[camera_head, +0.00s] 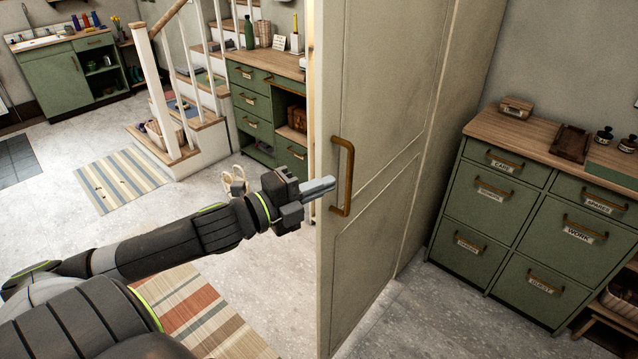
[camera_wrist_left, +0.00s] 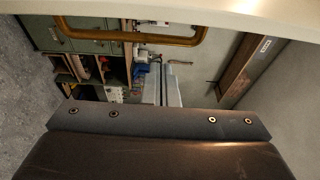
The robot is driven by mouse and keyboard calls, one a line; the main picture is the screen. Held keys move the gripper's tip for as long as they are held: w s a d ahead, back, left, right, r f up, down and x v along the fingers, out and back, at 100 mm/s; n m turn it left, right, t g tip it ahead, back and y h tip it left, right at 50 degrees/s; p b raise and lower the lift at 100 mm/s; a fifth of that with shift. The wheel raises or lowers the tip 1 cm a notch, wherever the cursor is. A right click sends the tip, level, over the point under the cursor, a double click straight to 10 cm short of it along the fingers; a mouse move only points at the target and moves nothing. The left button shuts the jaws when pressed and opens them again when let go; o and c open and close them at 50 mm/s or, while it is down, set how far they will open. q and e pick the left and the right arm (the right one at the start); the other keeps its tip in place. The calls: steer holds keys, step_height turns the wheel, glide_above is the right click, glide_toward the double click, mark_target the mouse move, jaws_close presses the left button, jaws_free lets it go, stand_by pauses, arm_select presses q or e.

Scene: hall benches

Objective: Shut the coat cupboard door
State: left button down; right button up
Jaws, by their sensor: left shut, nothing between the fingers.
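The coat cupboard door (camera_head: 385,90) is a tall, pale grey-green panel in the middle of the head view, standing out from the cupboard. Its long brass handle (camera_head: 346,178) is upright near the door's left edge. My left gripper (camera_head: 328,185) is shut and empty, its tips at the door's edge beside the handle. I cannot tell whether they touch. In the left wrist view, the handle (camera_wrist_left: 130,37) runs across the top, and the shut fingers (camera_wrist_left: 168,85) show below it, apart from it in the picture. The cupboard's inside is hidden. My right gripper is not in view.
A green drawer unit (camera_head: 515,215) with a wooden top stands right of the cupboard. Another green drawer unit (camera_head: 252,102) and stairs (camera_head: 190,135) are behind the door. A striped rug (camera_head: 205,312) lies under my left arm. Pale floor (camera_head: 385,325) is clear in front of the right drawers.

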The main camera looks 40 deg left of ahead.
mark_target(318, 172)
arm_select(q)
steer(key=w, duration=0.1)
steer(key=w+a+p, duration=0.1)
steer(key=w, duration=0.1)
steer(key=shift+w+a+r, duration=0.15)
steer(key=shift+a, duration=0.05)
steer(key=shift+a+p, duration=0.3)
steer(key=shift+a, duration=0.4)
steer(key=shift+f, duration=0.2)
steer(key=shift+a+r, duration=0.1)
